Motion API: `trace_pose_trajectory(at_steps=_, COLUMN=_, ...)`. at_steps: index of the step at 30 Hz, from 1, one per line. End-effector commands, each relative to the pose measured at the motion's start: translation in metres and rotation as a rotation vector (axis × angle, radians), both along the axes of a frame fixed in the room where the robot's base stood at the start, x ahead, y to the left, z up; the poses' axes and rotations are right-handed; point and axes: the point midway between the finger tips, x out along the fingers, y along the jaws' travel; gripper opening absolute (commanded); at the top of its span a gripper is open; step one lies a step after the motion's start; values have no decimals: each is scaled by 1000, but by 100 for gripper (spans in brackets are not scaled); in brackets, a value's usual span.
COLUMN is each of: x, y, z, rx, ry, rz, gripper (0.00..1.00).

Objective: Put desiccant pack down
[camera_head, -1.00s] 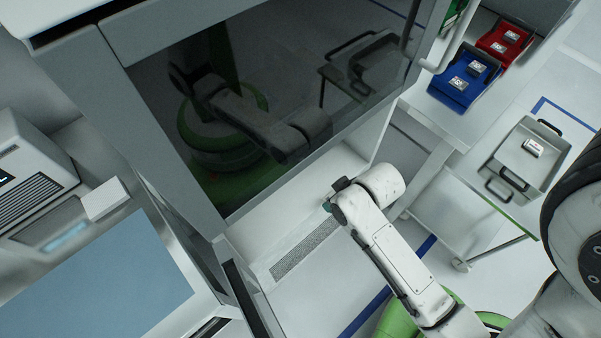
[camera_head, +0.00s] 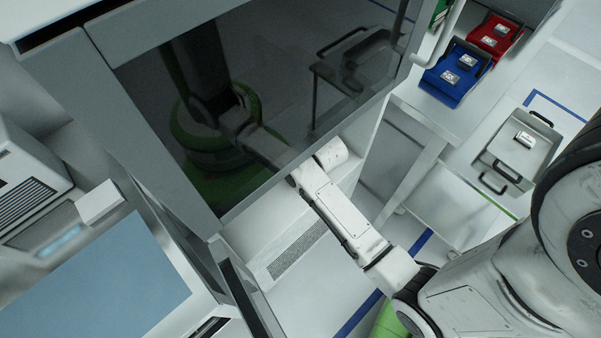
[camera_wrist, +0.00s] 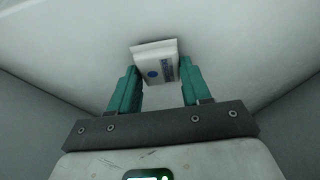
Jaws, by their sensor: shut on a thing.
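The desiccant pack (camera_wrist: 155,62) is a small white packet with a blue dot and dark print. In the wrist view it sits between the teal fingertips of my gripper (camera_wrist: 155,80), which is shut on it. A pale, plain surface lies beyond the pack; I cannot tell whether the pack touches it. In the head view my forearm reaches under the dark glass of the cabinet (camera_head: 250,100), and the gripper and pack are hidden there.
A blue bin (camera_head: 458,74) and a red bin (camera_head: 496,36) hold small packets on a bench at upper right. A grey tray (camera_head: 519,150) with one item sits on a cart. A blue-topped panel (camera_head: 95,285) stands at lower left.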

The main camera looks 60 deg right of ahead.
Motion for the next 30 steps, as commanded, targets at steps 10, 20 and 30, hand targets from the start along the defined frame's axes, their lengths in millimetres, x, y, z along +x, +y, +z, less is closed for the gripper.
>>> trace_pose_trajectory(at_steps=10, x=0, y=0, z=-3, rx=0, ry=-1, rz=0, gripper=19)
trace_pose_trajectory(at_steps=20, x=0, y=0, z=-2, rx=0, ry=-1, rz=0, gripper=73)
trace_pose_trajectory(at_steps=30, x=-3, y=1, z=9, rx=-1, ry=-2, rz=0, gripper=73)
